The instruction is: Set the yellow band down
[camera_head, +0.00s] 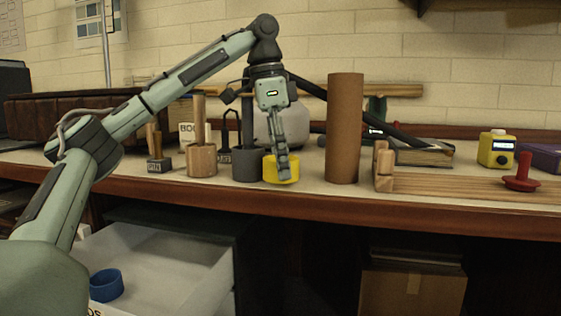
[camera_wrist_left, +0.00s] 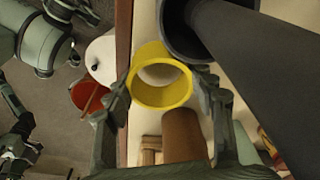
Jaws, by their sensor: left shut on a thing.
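The yellow band (camera_head: 270,170) is a short open ring, low over the front of the bench top. My left gripper (camera_head: 282,168) points down, shut on its wall. In the left wrist view the band (camera_wrist_left: 160,104) sits between the two fingers of the left gripper (camera_wrist_left: 161,92), and I see through its opening. I cannot tell whether its underside touches the bench. The dark grey post with a round base (camera_head: 247,166) stands just left of the band, and the band is not around it. The post (camera_wrist_left: 240,50) looms large in the wrist view. My right gripper does not show.
A tall brown tube (camera_head: 345,130) stands right of the band. A wooden post (camera_head: 201,160) stands left of the grey one. A wooden rail (camera_head: 450,184) and red knob (camera_head: 522,172) are farther right. A blue ring (camera_head: 106,285) lies in a pale bin (camera_head: 165,265) below.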

